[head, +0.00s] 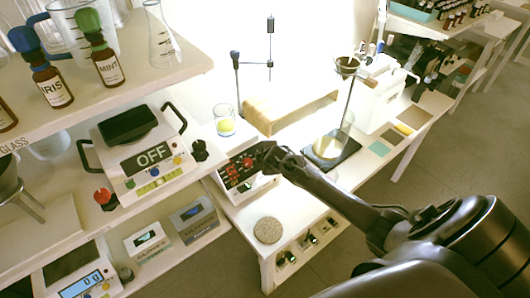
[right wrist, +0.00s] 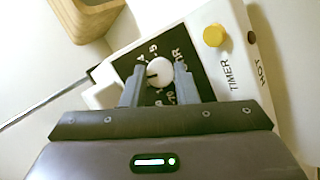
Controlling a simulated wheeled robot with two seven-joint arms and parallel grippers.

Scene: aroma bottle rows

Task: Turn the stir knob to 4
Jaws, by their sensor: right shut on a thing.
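The stir knob (right wrist: 159,72) is a white round knob on a black dial panel in the right wrist view. Printed numbers surround it, partly covered by my fingers; I cannot tell surely which one it points at. My right gripper (right wrist: 157,85) has one finger on each side of the knob and is shut on it. In the head view the right gripper (head: 268,152) reaches from the right to the front of the white stirrer device (head: 262,187), whose black panel (head: 238,170) shows red characters. The knob is hidden there. My left gripper is not in view.
A yellow button (right wrist: 213,35) and the TIMER and HOT labels are beside the dial. A scale-like unit reading OFF (head: 148,158) stands left.

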